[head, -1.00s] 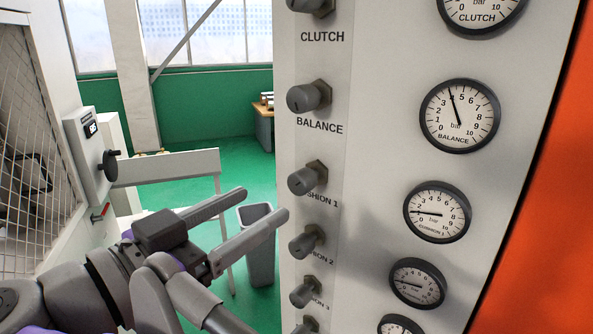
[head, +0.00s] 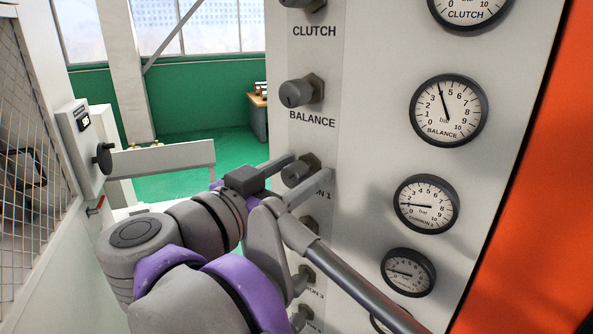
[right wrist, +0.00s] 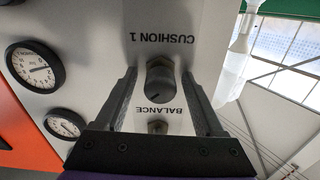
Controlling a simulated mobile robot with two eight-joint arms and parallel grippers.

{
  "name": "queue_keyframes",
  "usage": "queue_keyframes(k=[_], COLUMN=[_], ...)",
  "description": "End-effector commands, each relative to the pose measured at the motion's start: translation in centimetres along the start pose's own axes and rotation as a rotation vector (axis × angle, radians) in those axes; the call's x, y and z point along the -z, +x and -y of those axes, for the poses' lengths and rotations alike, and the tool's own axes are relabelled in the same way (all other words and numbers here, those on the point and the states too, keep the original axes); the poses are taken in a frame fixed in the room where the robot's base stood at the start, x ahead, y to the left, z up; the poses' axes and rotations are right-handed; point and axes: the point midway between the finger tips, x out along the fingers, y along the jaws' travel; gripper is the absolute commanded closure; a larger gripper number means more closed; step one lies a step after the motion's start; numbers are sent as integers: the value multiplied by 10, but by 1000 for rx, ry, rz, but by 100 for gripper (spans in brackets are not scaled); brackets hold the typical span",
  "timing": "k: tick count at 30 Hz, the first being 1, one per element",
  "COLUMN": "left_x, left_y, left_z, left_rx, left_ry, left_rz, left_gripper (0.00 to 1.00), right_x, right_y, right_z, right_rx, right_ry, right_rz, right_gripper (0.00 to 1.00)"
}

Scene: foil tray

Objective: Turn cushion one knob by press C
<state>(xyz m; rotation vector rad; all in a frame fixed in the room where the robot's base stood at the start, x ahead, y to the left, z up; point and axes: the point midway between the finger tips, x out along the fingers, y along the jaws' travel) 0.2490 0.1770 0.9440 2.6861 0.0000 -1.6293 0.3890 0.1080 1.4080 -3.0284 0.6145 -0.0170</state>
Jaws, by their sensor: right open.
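The cushion one knob (head: 297,172) is a grey round knob on a hex base, on the pale panel (head: 355,120); its label is partly covered. In the right wrist view the knob (right wrist: 159,80) sits between the two spread fingers (right wrist: 165,82), with a visible gap to each, below the upside-down CUSHION 1 label. The cushion 1 gauge (head: 427,205) has its needle low, near 2. My left gripper is not in view.
The balance knob (head: 301,91) is just above, and the balance gauge (head: 448,110) reads about 4. Lower cushion knobs are partly hidden behind my right arm. A grey box with a black knob (head: 104,156) stands at the left. An orange surface (head: 535,200) borders the panel.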

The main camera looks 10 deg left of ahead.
Motion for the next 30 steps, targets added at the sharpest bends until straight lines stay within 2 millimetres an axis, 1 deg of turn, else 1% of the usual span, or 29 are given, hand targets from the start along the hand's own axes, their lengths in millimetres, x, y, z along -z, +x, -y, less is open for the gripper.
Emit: queue_keyframes(k=[1, 5, 6, 8, 9, 11, 12, 13, 23, 30], left_x=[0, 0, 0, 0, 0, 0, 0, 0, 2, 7], left_y=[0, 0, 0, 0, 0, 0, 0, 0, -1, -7], left_z=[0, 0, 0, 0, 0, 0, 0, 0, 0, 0], left_rx=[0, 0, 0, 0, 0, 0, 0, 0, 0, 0], left_ry=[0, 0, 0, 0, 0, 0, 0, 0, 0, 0], left_rz=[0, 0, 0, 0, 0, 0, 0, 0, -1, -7], left_gripper=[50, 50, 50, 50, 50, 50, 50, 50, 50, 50], right_x=[0, 0, 0, 0, 0, 0, 0, 0, 0, 1], right_y=[0, 0, 0, 0, 0, 0, 0, 0, 0, 0], right_z=[0, 0, 0, 0, 0, 0, 0, 0, 0, 0], right_rx=[0, 0, 0, 0, 0, 0, 0, 0, 0, -1], right_ry=[0, 0, 0, 0, 0, 0, 0, 0, 28, 150], right_rz=[0, 0, 0, 0, 0, 0, 0, 0, 0, 0], right_gripper=[31, 54, 61, 72, 79, 90, 97, 100, 100, 100])
